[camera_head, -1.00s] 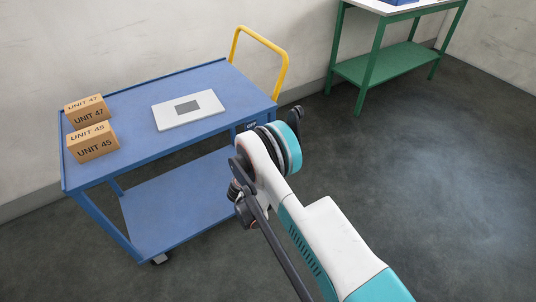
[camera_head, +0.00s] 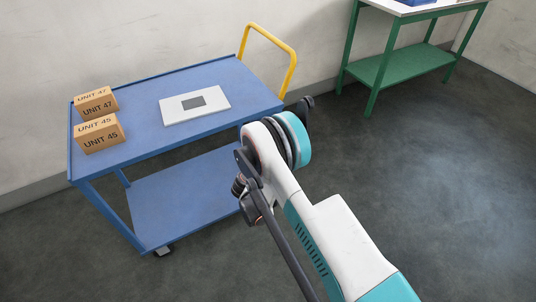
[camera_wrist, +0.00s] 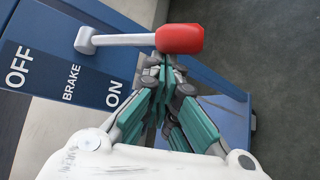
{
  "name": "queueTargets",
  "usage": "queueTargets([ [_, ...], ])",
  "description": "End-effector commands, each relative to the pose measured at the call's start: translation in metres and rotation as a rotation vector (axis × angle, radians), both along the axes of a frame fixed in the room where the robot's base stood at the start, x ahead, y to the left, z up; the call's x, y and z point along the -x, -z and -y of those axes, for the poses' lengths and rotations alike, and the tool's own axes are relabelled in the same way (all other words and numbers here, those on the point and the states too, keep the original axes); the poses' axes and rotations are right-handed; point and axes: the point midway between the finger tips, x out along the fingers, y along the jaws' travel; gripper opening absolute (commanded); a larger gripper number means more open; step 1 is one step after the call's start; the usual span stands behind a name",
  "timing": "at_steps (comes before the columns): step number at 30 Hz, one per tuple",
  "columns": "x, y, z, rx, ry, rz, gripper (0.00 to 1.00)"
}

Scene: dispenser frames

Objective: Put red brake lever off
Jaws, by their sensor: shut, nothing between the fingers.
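The brake lever has a silver shaft and a red grip (camera_wrist: 180,38) in the wrist view. Its shaft runs from a round pivot on the left to the grip on the right, on the ON side of the label plate (camera_wrist: 68,75). The dark blue plate reads OFF, BRAKE, ON from left to right. My gripper (camera_wrist: 165,62) is shut and empty, its fingertips just below the red grip in the picture; I cannot tell whether they touch it. In the head view the lever and gripper are hidden behind my arm. The blue cart (camera_head: 140,142) stands left of my arm.
Two boxes, UNIT 47 (camera_head: 97,102) and UNIT 45 (camera_head: 99,134), and a pale plate (camera_head: 215,102) lie on the cart. A yellow handle (camera_head: 291,70) rises at its right end. A green table (camera_head: 400,66) stands behind; the floor to the right is clear.

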Motion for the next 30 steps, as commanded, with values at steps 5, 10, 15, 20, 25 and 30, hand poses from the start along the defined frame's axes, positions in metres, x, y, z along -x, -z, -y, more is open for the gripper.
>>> queueTargets([
  [5, 0.001, -0.002, 0.0, 0.021, 0.001, -0.033, 0.0],
  [10, 0.001, -0.004, 0.001, 0.048, 0.0, -0.072, 0.0],
  [15, 0.003, -0.006, 0.002, 0.078, 0.0, -0.117, 0.0],
  [20, 0.004, -0.01, 0.003, 0.128, 0.002, -0.191, 0.0],
  [25, 0.007, -0.017, 0.005, 0.225, 0.001, -0.336, 0.0],
  [30, 0.012, -0.028, 0.008, 0.323, 0.001, -0.481, 0.0],
])
